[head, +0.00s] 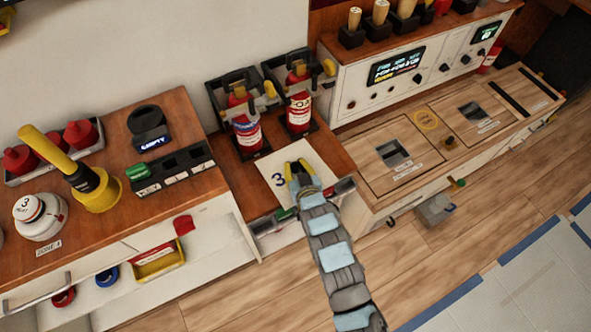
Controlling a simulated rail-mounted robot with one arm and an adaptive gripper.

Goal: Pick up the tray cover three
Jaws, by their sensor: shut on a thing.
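Tray cover three (273,167) is a white square panel with a dark blue "3" on it. It lies in the recess of the wooden counter, in front of two red cylinders. My gripper (298,169) is over the middle of the cover, with its yellow-marked fingers shut on it. The gripper and my arm hide the grasped part and the cover's near right area. I cannot tell whether the cover is raised off the counter.
The red cylinders (246,131) (299,112) stand in black holders just behind. A yellow-handled device (97,190) and a black rack (171,171) stand on the left counter. A wooden-topped console (400,150) is at right. Open floor (480,240) lies in front.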

